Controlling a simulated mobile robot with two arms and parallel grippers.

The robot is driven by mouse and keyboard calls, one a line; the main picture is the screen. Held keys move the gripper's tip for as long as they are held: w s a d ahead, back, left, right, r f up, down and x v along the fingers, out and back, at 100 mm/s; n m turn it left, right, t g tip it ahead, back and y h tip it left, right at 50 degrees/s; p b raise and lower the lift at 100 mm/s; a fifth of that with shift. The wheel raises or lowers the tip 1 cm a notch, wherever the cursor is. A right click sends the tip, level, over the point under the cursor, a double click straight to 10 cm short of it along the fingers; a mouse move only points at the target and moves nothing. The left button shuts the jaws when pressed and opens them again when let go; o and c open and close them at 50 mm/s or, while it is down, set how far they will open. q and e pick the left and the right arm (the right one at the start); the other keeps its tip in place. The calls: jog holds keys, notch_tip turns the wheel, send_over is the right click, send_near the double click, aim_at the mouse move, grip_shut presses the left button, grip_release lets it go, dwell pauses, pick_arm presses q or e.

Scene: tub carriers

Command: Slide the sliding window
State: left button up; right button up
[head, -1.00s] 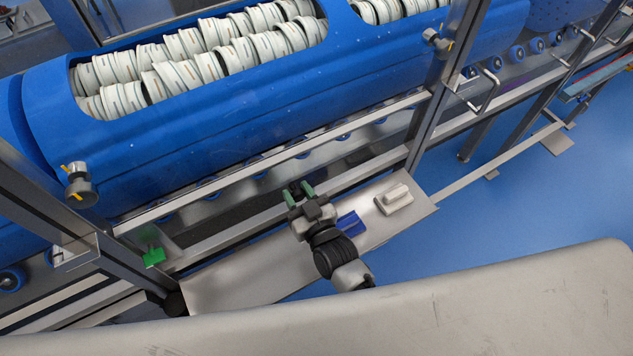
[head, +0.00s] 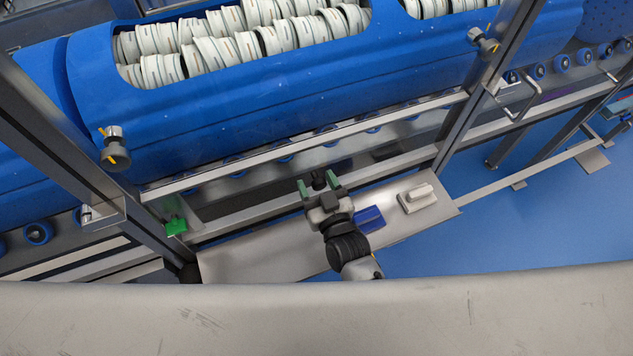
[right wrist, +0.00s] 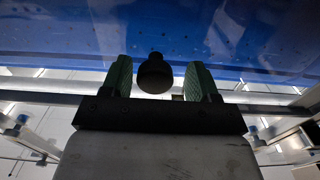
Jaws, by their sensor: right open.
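The sliding window (head: 230,193) is a clear pane set between a metal upper rail and lower rail, below the blue machine. A black round knob (right wrist: 155,75) shows between my right gripper's fingers in the right wrist view. My right gripper (head: 319,182) is in front of the window, with its two green fingers open on either side of the knob. In the right wrist view, the gripper (right wrist: 155,80) shows gaps between both fingers and the knob. My left gripper is not in view.
A metal shelf (head: 255,262) below the window carries a blue block (head: 369,219) and a pale block (head: 417,198). A green piece (head: 176,226) is at the window's left end. Metal posts (head: 98,165) flank the window. Blue floor (head: 540,225) is clear at right.

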jog(key=b+v, duration=0.1)
jog(key=v, duration=0.9)
jog(key=shift+s+b, duration=0.35)
